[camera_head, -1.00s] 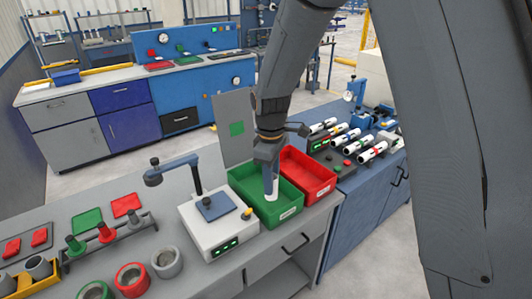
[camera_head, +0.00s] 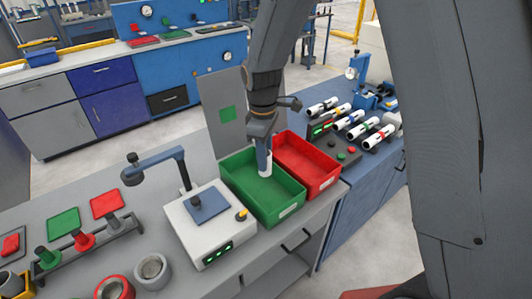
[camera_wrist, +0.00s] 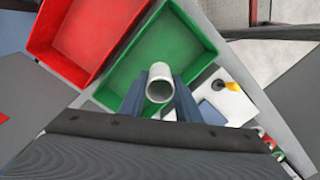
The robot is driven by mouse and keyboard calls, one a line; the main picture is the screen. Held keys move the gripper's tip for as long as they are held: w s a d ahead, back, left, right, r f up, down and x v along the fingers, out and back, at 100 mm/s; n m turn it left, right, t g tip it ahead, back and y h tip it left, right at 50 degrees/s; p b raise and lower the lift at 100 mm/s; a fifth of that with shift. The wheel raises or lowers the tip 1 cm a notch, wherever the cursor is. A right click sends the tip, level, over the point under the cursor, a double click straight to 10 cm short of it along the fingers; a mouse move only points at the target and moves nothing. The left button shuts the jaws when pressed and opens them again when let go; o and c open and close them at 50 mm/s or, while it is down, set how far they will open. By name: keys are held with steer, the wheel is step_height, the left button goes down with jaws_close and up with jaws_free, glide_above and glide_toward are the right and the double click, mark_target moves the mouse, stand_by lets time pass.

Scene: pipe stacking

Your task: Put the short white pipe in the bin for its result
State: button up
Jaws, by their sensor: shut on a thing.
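The short white pipe (camera_head: 265,168) is upright in my gripper (camera_head: 262,153). The gripper's blue fingers (camera_wrist: 160,102) are shut on it from two sides. The wrist view shows the pipe's open upper end (camera_wrist: 160,84). The pipe is over the green bin (camera_head: 285,210), toward its back right side by the red bin (camera_head: 322,186). I cannot tell whether its lower end is below the rim. The green bin's visible floor is empty, and the red bin beside it also looks empty. Both bins show in the wrist view, green (camera_wrist: 195,25) and red (camera_wrist: 50,28).
A white test device (camera_head: 215,232) with green lights and a blue pad stands left of the green bin. A rack of several white pipes (camera_head: 362,132) lies beyond the red bin. Red and grey rings (camera_head: 152,270) stand at the front left. A grey panel (camera_head: 226,115) rises behind the green bin.

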steer(key=b, duration=0.5)
glide_above(265, 196)
steer(key=shift+f, duration=4.95)
steer(key=shift+f, duration=0.55)
steer(key=o, duration=1.2)
steer(key=shift+r+b, duration=0.85)
steer(key=shift+r, duration=3.05)
steer(key=s+d+m, duration=0.4)
steer(key=s+d, duration=0.1)
steer(key=s+d+r+m, duration=0.1)
steer(key=s+d+m, duration=0.4)
steer(key=s+d+m+t, duration=0.1)
steer(key=s+d+m, duration=0.3)
steer(key=s+d, duration=0.1)
steer(key=shift+s+d+r+m, duration=0.1)
steer(key=shift+r+m, duration=0.2)
